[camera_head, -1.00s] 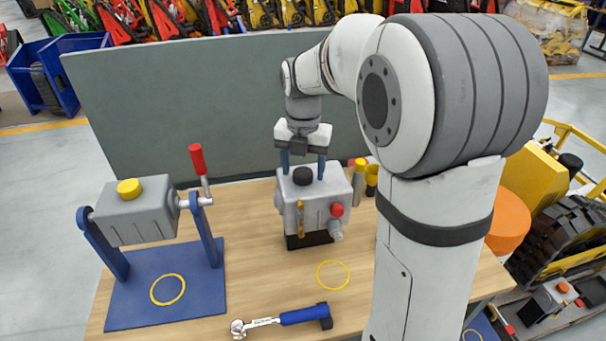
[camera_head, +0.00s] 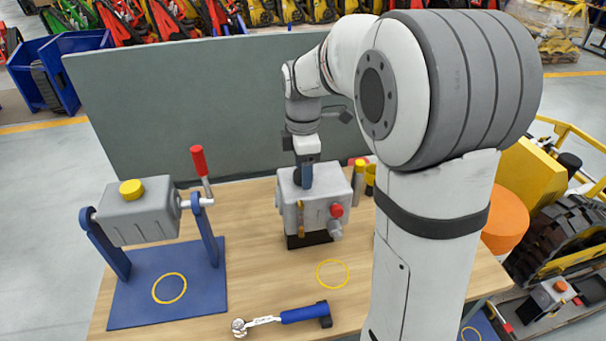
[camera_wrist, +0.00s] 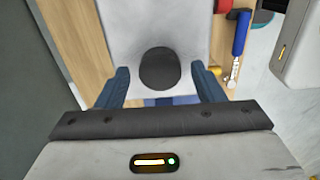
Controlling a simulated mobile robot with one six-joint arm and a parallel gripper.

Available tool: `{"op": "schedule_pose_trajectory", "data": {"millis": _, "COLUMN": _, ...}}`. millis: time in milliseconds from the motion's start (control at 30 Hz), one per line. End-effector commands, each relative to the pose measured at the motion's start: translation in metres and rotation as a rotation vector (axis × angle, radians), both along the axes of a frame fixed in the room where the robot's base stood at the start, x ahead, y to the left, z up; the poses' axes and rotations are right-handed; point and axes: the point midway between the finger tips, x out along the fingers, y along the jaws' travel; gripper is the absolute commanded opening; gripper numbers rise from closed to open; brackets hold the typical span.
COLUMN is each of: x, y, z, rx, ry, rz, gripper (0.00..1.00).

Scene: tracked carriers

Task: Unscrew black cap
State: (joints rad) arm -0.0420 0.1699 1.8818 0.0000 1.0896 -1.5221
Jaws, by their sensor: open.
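The black cap (camera_wrist: 159,69) sits on top of the grey box (camera_head: 325,187), which stands on the wooden table. My gripper (camera_head: 305,186) is above the box, pointing down, with its jaws open. In the wrist view the blue fingers of my gripper (camera_wrist: 163,78) are on either side of the cap, with a visible gap on each side. In the head view the near finger hides the cap. I cannot tell whether the fingertips are level with the cap.
A second grey box with a yellow cap (camera_head: 131,189) hangs in a blue stand (camera_head: 200,301) with a red-handled crank (camera_head: 198,160) at left. A blue-handled wrench (camera_head: 298,316) lies in front. A grey-green panel (camera_head: 180,110) stands behind the table. Yellow and red cylinders stand right of the box.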

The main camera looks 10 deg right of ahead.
Motion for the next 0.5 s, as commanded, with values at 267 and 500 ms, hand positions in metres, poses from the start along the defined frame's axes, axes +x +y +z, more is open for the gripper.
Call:
{"op": "schedule_pose_trajectory", "data": {"millis": 267, "x": -0.0001, "y": 0.0000, "z": 0.0004, "rx": 0.000, "ry": 0.001, "rz": -0.369, "gripper": 0.62}}
{"op": "schedule_pose_trajectory", "data": {"millis": 500, "x": -0.0001, "y": 0.0000, "z": -0.0001, "rx": 0.000, "ry": 0.001, "rz": -0.528, "gripper": 0.62}}
